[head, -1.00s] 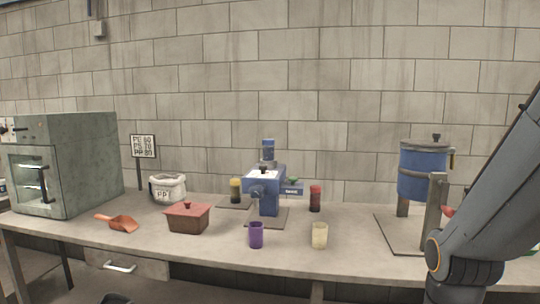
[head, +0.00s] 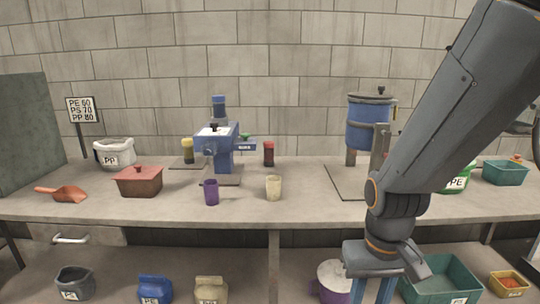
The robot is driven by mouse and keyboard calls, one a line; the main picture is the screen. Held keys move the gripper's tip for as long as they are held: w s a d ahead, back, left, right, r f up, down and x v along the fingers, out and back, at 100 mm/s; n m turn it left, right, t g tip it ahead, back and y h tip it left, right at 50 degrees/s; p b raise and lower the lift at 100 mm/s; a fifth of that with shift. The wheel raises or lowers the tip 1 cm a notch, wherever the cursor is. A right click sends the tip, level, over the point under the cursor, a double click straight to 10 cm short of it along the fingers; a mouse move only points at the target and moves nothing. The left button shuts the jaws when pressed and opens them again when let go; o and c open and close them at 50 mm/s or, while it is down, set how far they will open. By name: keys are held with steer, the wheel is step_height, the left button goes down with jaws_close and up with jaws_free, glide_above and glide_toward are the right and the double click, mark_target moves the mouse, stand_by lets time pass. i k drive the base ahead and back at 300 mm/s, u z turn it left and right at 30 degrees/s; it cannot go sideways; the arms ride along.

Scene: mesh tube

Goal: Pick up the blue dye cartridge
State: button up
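A blue-capped cylinder (head: 218,108), which looks like the blue dye cartridge, stands upright on top of the blue machine (head: 222,150) on the table. A yellow cartridge (head: 187,151) stands left of the machine and a red cartridge (head: 268,154) right of it. My gripper (head: 371,292) points down at the lower right, in front of the table's edge and far from the blue cylinder. Its two blue fingers are apart with nothing seen between them; their tips are near the picture's lower edge.
A purple cup (head: 211,192) and a cream cup (head: 273,188) stand in front of the machine. A red-brown lidded box (head: 139,181) and an orange scoop (head: 66,194) are left. A blue tank (head: 368,122) stands right.

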mark_target(218, 101)
steer(key=k, duration=0.65)
steer(key=u, duration=0.55)
steer(key=i, duration=0.45)
steer(key=u, duration=0.8)
steer(key=i, duration=1.15)
steer(key=z, duration=0.65)
